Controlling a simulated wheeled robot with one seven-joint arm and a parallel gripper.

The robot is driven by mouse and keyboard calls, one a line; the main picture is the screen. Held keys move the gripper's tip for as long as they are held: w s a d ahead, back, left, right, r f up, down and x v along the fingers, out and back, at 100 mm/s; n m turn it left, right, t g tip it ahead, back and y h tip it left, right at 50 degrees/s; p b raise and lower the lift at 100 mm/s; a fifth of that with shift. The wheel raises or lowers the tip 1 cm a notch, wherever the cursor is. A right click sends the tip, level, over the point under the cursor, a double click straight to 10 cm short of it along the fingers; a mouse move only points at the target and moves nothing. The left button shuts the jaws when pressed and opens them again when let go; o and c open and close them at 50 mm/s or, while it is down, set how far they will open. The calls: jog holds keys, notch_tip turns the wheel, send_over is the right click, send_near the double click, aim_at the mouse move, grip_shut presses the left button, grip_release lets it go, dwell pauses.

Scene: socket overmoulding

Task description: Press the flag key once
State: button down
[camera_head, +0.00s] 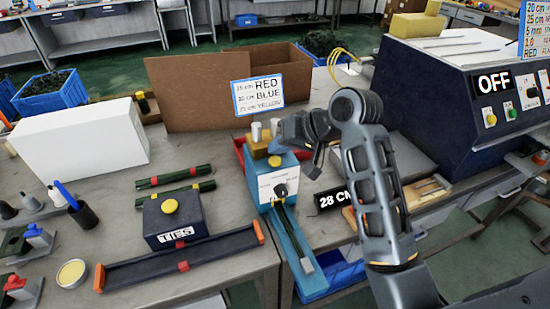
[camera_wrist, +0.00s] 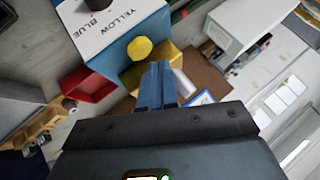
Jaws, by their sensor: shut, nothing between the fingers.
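A blue and white box (camera_head: 263,185) with a black dial stands on the bench in the head view. It fills the top of the wrist view (camera_wrist: 115,22), where YELLOW and BLUE show beside the dial. A round yellow button (camera_wrist: 140,48) sits on it; the button also shows in the head view (camera_head: 275,161). No label reading flag is legible, so I cannot confirm which key that is. My gripper (camera_wrist: 160,64) is shut and empty, its fingertips beside the button in the picture. I cannot tell whether they touch it. In the head view, my gripper (camera_head: 277,143) is over the box's rear.
A dark TIES box (camera_head: 174,222) with its own yellow button stands left. A cardboard box (camera_head: 195,95) stands behind, and a large machine marked OFF (camera_head: 460,100) stands right. A red bin (camera_wrist: 88,83) and a 28 CM display (camera_head: 333,199) are close by.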

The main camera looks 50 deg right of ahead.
aim_at(279, 161)
jog(key=shift+r+p, duration=2.2)
jog(key=shift+r, duration=0.3)
jog(key=s+a+f+n+t+h, duration=0.2)
jog(key=s+a+f, duration=0.85)
jog(key=a, duration=0.25)
jog(key=s+a+r+n+t, duration=0.1)
jog(key=s+a+r+n, duration=0.2)
jog(key=s, duration=0.6)
jog(key=s+a+r+n+t+y+b, duration=0.1)
jog(key=s+a+r, duration=0.4)
jog(key=s, duration=0.5)
jog(key=r+n+t, duration=0.1)
jog(key=n, duration=0.1)
jog(key=shift+n+t+y+b, duration=0.3)
